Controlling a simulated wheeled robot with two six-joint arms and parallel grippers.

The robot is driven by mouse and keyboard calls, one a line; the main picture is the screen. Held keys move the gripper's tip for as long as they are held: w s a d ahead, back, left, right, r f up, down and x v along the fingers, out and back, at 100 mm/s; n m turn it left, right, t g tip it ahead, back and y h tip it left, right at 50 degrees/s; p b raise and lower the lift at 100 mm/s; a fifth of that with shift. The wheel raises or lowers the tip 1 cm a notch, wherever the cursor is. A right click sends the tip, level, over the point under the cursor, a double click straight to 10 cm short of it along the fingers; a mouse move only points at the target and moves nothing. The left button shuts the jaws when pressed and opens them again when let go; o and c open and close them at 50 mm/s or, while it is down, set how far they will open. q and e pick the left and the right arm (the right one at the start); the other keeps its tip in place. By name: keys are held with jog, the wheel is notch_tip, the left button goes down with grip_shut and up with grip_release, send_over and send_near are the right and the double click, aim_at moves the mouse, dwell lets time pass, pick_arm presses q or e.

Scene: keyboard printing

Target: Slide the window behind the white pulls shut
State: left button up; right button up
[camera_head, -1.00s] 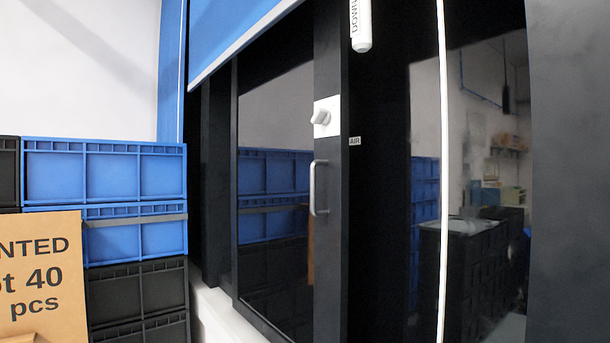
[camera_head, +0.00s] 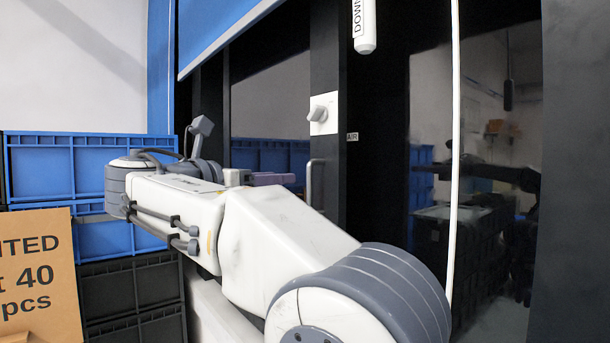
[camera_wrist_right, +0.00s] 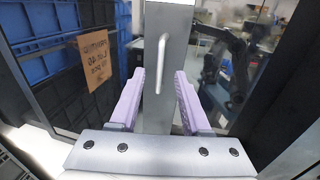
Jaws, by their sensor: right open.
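The window is a dark-framed panel with reflective glass (camera_head: 272,105). A slim light pull (camera_head: 315,184) stands upright on its right-hand frame post, partly hidden low down behind my right arm. My right gripper (camera_head: 275,179) is in front of the glass, left of the pull in the head view, with lilac fingers. In the right wrist view the gripper (camera_wrist_right: 159,82) is open, and the pull (camera_wrist_right: 161,64) shows between and beyond the fingertips. It does not seem gripped; exact distance is unclear. Only one pull shows. My left gripper is out of view.
A white knob plate (camera_head: 322,113) sits above the pull. A blue shade (camera_head: 225,35) hangs over the window top. Blue crates (camera_head: 60,170), black crates and a cardboard sign (camera_head: 40,270) stand left. A white rod (camera_head: 455,150) hangs vertically at right.

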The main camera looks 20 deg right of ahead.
aim_at(308, 173)
jog(key=x, duration=0.3)
jog(key=p+x, duration=0.1)
jog(key=x, duration=0.2)
jog(key=p+x, duration=0.1)
jog(key=x, duration=0.2)
jog(key=shift+s+d+r, duration=0.1)
jog(key=shift+d+r, duration=0.05)
jog(key=shift+r, duration=0.25)
jog(key=shift+w+d+f+p, duration=0.1)
jog(key=shift+w+d+p, duration=0.25)
jog(key=shift+d, duration=0.15)
grip_shut()
dwell(0.5)
